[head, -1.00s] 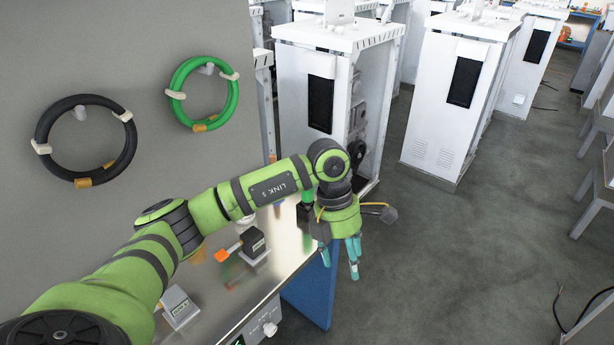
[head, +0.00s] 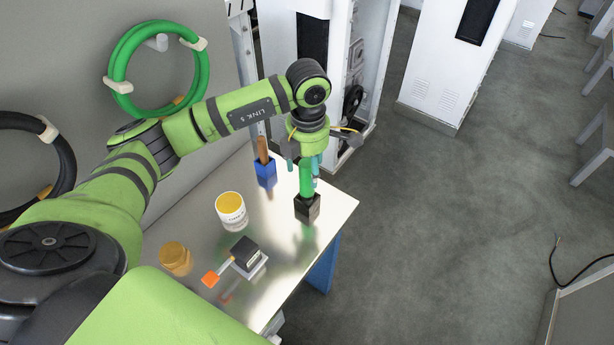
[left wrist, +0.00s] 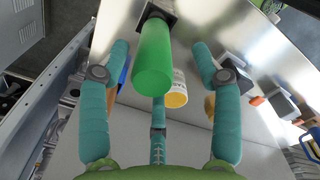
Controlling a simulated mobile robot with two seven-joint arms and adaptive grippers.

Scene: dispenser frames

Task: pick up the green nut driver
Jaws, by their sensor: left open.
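The green nut driver (head: 306,180) stands upright, its lower end in a black block (head: 307,208) near the right end of the metal table. In the left wrist view its green handle (left wrist: 153,62) points toward the camera between the spread fingers. My left gripper (head: 304,170) is open, with its teal fingers around the handle's upper part in the head view. In the left wrist view the gripper (left wrist: 158,85) shows gaps between the side fingers and the handle; I cannot tell whether the third finger touches it. My right gripper is not in view.
A blue block with a brown-handled tool (head: 265,170) stands just left of the driver. A white cup with yellow inside (head: 231,210), a tan jar (head: 175,258) and a black device with an orange tab (head: 245,253) sit on the table (head: 335,205). White cabinets stand behind.

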